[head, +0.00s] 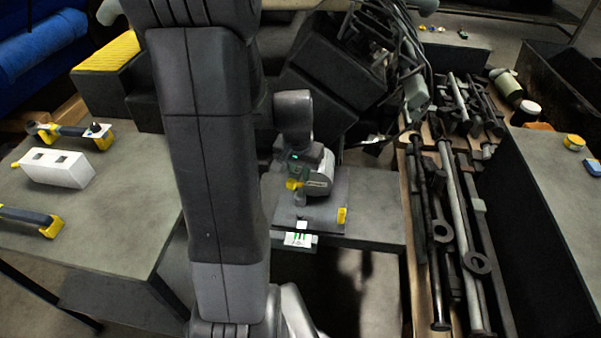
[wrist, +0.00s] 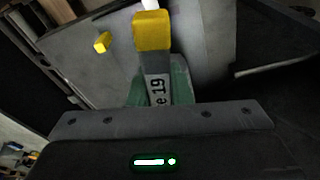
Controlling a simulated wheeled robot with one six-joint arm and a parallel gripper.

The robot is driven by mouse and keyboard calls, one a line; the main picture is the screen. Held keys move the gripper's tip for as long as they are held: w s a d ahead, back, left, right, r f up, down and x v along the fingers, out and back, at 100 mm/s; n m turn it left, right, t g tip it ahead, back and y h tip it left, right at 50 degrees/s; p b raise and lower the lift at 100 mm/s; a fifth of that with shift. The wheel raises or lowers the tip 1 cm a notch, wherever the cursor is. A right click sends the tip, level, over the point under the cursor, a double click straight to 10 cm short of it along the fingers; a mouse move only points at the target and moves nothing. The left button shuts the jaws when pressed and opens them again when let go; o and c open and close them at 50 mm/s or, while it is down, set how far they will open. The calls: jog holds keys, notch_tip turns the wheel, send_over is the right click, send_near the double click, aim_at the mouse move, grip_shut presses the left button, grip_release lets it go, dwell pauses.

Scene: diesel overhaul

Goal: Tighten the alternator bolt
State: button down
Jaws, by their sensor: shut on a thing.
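My gripper (head: 297,174) is above a grey plate (head: 325,205) in the middle of the head view. It is shut on a grey tool with a yellow end (wrist: 152,32), marked "e 19"; the yellow end also shows in the head view (head: 294,185). Green finger pads (wrist: 181,82) flank the tool in the wrist view. The yellow end points away from my gripper, over the plate. A small white piece (wrist: 150,4) shows just past it; I cannot tell whether they touch. I cannot make out the alternator bolt for certain.
A yellow block (head: 342,215) sits on the plate's edge. A bench (head: 130,215) at left bears a white box (head: 57,169) and yellow-ended tools (head: 30,217). A rack of long bars (head: 452,190) stands at right. Dark machinery (head: 335,75) is behind my gripper.

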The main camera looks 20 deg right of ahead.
notch_tip(320, 180, up, 2)
jog(key=shift+r+p, duration=0.25)
jog(key=shift+p, duration=0.25)
jog(key=shift+f, duration=0.1)
jog(key=shift+s+a, duration=0.15)
jog(key=s+a+b, duration=0.1)
jog(key=s+a, duration=0.2)
jog(key=s, duration=0.2)
jog(key=shift+s+a, duration=0.2)
jog(key=shift+s, duration=0.15)
jog(key=shift+w, duration=0.1)
